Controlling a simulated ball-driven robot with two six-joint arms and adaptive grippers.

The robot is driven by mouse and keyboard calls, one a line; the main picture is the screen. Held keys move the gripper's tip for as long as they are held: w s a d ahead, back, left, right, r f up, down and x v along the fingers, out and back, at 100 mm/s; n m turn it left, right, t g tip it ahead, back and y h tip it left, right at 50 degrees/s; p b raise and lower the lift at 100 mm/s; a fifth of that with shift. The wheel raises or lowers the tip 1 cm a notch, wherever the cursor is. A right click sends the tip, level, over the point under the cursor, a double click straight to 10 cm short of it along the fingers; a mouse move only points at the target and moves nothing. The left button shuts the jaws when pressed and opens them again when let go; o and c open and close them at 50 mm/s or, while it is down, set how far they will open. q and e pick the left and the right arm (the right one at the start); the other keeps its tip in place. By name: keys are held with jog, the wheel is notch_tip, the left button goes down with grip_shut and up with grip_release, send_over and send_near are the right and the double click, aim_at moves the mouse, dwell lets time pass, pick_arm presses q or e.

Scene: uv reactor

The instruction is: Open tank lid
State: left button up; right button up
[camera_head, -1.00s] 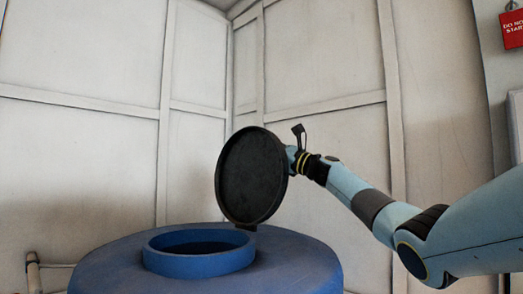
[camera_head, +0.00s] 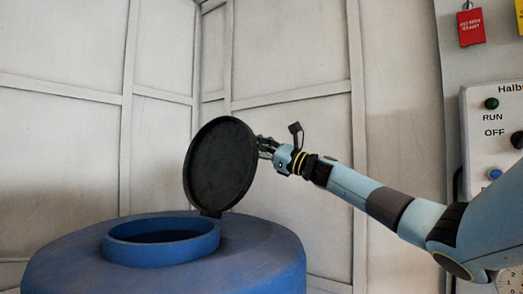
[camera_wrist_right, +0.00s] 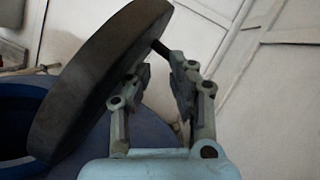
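The tank lid (camera_head: 220,165) is a round black disc with a raised rim. It stands nearly upright at the right side of the blue tank's round opening (camera_head: 162,243), which is uncovered. My right gripper (camera_head: 265,147) is just right of the lid, at its back side. In the right wrist view the grey lid (camera_wrist_right: 95,85) slants up on the left, beside the left finger. The two fingers (camera_wrist_right: 158,85) are apart with nothing seen between them; whether a fingertip touches the lid is unclear. My left gripper is not in view.
The blue tank body (camera_head: 260,262) fills the lower left. Pale panelled walls (camera_head: 290,60) stand behind. A control panel (camera_head: 493,130) with buttons and a red tag (camera_head: 471,27) are at the right, near my right arm.

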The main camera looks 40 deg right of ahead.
jog(key=shift+v, duration=1.5)
